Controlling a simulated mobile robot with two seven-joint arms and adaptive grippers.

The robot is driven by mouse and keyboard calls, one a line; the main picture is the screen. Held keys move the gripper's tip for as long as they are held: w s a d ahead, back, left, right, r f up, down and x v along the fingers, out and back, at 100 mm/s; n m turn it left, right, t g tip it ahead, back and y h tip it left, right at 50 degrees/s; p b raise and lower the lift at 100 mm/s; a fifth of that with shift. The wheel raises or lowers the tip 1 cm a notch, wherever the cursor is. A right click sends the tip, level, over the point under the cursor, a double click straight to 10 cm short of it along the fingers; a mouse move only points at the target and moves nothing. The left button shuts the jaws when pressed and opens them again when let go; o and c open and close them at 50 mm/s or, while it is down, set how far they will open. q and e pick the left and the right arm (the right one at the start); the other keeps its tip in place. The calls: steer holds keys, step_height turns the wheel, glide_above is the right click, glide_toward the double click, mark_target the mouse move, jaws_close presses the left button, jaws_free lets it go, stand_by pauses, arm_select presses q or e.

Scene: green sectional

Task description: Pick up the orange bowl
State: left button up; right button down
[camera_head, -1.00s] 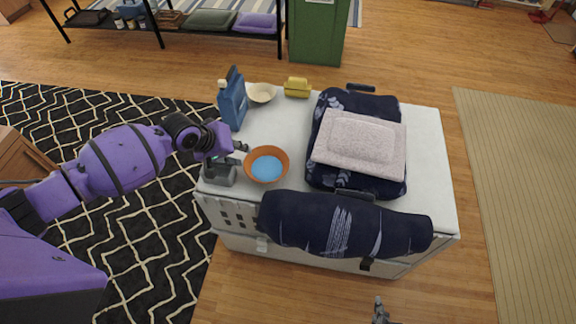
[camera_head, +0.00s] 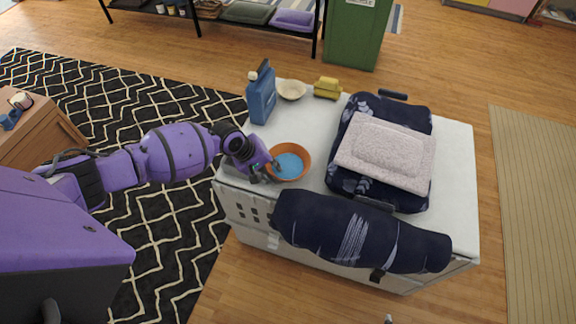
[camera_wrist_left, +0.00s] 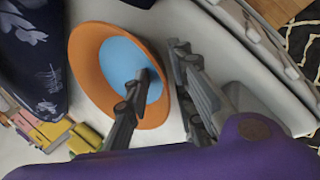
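The orange bowl (camera_head: 292,162), with a light blue inside bottom, stands upright near the left edge of the white top. It also shows in the left wrist view (camera_wrist_left: 95,80). My left gripper (camera_head: 270,170) is at the bowl's left side. In the left wrist view its fingers (camera_wrist_left: 162,65) are apart, one over the bowl's inside and one outside the rim, with the rim between them. I cannot tell whether either finger touches the bowl. A small grey tip at the bottom edge of the head view may be my right gripper (camera_head: 388,319); the rest is out of frame.
On the same white top (camera_head: 455,180) are a blue jug (camera_head: 261,97), a cream bowl (camera_head: 291,90), a yellow object (camera_head: 327,88) and a dark blue bag (camera_head: 384,115) with a pale cushion (camera_head: 386,152). A dark roll (camera_head: 350,232) lies along the front edge.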

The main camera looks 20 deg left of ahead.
arm_select(q)
steer(key=shift+r, duration=0.1)
jaws_close()
steer(key=shift+r, duration=0.15)
